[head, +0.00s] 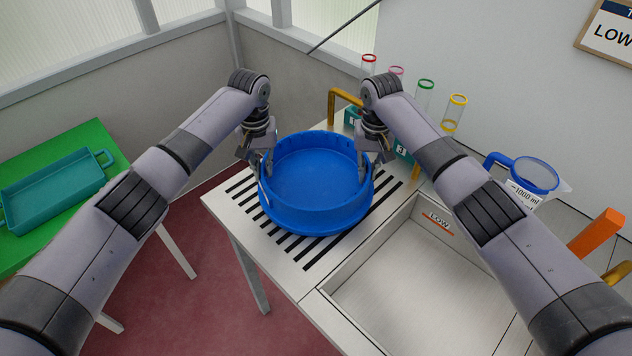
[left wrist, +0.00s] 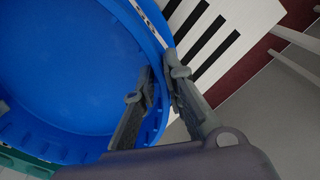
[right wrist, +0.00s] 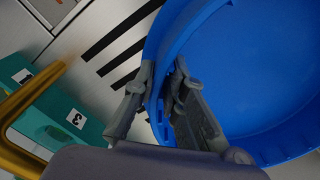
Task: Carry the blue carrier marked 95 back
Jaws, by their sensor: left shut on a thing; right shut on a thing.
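The blue carrier (head: 315,215) is a round, open tub over the black-striped part of the white counter. I cannot tell if it touches the surface. Its number is not readable here. My left gripper (head: 262,160) is shut on its left rim, one finger inside and one outside the wall, as the left wrist view (left wrist: 160,85) shows. My right gripper (head: 366,160) is shut on its right rim in the same way, seen in the right wrist view (right wrist: 165,90). The inside of the carrier (left wrist: 65,60) looks empty where it shows.
A recessed basin marked LOW (head: 400,235) lies right of the stripes. Behind stand a teal rack (head: 403,153) with glass tubes, a gold handle (head: 333,105) and a blue-rimmed jug (head: 535,175). A green table (head: 75,150) with a teal tray (head: 55,188) stands left, across a floor gap.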

